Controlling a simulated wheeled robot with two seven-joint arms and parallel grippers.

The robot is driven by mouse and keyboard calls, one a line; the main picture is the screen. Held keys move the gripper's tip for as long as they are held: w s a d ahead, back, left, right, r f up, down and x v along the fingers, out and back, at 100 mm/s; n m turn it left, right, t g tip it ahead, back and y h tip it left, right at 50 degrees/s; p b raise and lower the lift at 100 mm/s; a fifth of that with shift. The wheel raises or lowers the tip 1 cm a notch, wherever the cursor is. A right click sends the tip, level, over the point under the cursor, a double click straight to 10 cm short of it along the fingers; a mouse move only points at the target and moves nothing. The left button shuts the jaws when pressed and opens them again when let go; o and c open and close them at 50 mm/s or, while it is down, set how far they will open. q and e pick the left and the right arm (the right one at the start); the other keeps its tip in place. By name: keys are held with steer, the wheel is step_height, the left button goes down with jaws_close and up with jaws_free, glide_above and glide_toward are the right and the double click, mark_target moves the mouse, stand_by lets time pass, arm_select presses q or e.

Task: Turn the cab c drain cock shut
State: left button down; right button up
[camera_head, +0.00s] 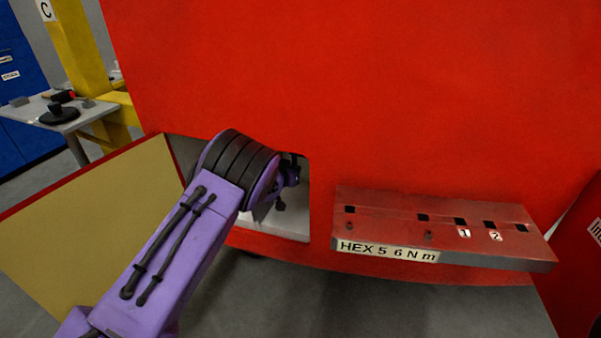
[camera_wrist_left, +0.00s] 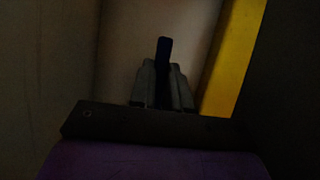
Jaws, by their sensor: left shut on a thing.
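My purple left arm reaches into the opening (camera_head: 292,222) low in the red cab front (camera_head: 400,90). In the head view its wrist hides most of the opening, and I cannot make out the fingers clearly. In the dark left wrist view, my left gripper (camera_wrist_left: 163,78) is shut on a dark blue, upright, bar-like handle (camera_wrist_left: 165,48), which appears to be the drain cock's handle. The handle's top stands out above the fingertips. The rest of the cock is hidden by the fingers and the dark. My right gripper is in neither view.
A tan panel (camera_head: 95,222) with a red edge hangs open left of the opening. A red ledge (camera_head: 380,208) labelled "HEX 5 6 N m" juts out at right. A yellow post (camera_head: 80,45) with a "C" sign and a grey table (camera_head: 45,112) stand behind at left.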

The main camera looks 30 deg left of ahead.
arm_select(q)
steer(key=shift+a+m, duration=0.2)
steer(key=shift+m, duration=0.1)
stand_by(0.4)
steer(key=c, duration=1.1)
jaws_free()
steer(key=shift+s, duration=0.1)
steer(key=b+v, duration=0.1)
steer(key=v, duration=0.9)
steer(key=shift+s+d+r, duration=0.1)
steer(key=shift+s+r, duration=0.05)
